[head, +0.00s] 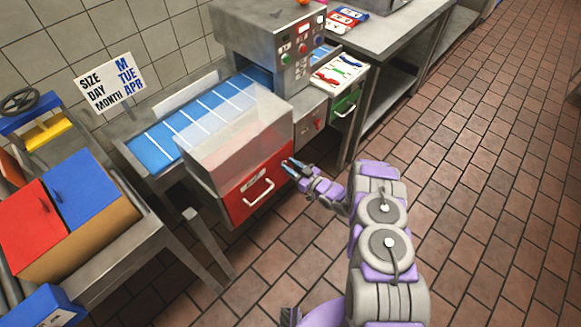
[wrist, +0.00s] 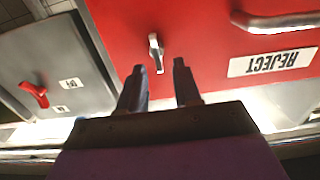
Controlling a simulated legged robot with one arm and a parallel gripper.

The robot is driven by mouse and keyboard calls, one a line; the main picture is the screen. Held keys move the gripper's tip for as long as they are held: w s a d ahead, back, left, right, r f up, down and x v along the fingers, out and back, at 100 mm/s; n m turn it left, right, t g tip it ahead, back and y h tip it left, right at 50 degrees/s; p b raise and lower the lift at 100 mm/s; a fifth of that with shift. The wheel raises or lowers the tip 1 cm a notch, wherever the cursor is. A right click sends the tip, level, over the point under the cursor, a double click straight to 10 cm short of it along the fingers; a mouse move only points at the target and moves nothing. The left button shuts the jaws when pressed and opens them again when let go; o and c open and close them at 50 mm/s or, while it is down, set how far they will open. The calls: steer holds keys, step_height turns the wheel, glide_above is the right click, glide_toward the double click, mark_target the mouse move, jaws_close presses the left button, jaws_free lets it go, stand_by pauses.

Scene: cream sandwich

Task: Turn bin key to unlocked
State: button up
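The red reject bin (head: 235,203) has a clear top and a silver handle in the head view. Its red front (wrist: 205,50) fills much of the wrist view, with an upside-down REJECT label (wrist: 272,62). A small silver key (wrist: 156,52) sticks out of the red front, its bow standing lengthwise in the picture. My gripper (wrist: 159,65) is open, its two dark fingers apart with the key just past and between their tips. It holds nothing. In the head view my gripper (head: 288,166) is at the right edge of the bin front; the key cannot be made out there.
A red switch (wrist: 35,95) sits on a grey panel beside the bin. A blue conveyor (head: 200,120) runs above the bin into a grey machine (head: 268,45). A table with red and blue boxes (head: 85,190) stands at left. Tiled floor at right is clear.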

steer(key=shift+w+a, duration=0.2)
steer(key=shift+a, duration=0.05)
steer(key=shift+d, duration=0.1)
jaws_close()
